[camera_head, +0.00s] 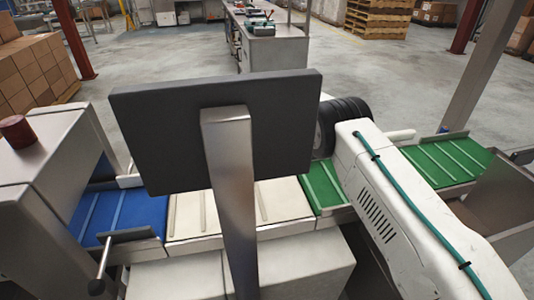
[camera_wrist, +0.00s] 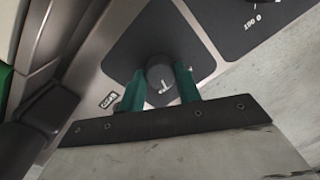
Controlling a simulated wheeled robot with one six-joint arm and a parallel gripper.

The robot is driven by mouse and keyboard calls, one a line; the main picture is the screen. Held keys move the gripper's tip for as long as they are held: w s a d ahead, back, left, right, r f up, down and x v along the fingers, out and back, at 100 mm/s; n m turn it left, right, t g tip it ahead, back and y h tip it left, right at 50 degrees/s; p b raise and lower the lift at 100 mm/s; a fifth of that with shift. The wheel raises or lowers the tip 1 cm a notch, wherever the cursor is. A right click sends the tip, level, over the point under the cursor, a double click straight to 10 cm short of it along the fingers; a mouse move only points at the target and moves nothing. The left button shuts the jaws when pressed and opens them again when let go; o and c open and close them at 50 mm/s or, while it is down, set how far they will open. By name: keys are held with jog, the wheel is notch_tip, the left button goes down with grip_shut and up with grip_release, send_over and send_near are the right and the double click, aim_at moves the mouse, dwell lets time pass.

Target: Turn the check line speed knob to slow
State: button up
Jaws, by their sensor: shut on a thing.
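The black round knob (camera_wrist: 162,68) is in the upper middle of the wrist view, on a dark panel plate (camera_wrist: 195,42). A pale pointer mark shows on its face, toward the lower side in the picture. My gripper (camera_wrist: 160,84) has its two green fingers on either side of the knob and is shut on it. The speed markings around the knob are not readable. In the head view my white arm reaches in from the lower right, and the gripper and knob are hidden.
Another dial with the printed numbers "100 0" (camera_wrist: 262,20) is at the wrist view's upper right. In the head view, a dark screen (camera_head: 150,130) on a metal post stands before the blue (camera_head: 100,215), white (camera_head: 275,200) and green (camera_head: 445,160) conveyor belts. A steel housing (camera_head: 45,165) is at left.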

jog(key=n, duration=0.5)
jog(key=shift+w+n, duration=0.1)
jog(key=shift+n, duration=2.3)
jog(key=shift+g, duration=0.3)
jog(key=o, duration=1)
jog(key=shift+r, duration=0.1)
notch_tip(320, 180, up, 8)
jog(key=shift+w+d+f, duration=0.1)
jog(key=shift+f, duration=0.05)
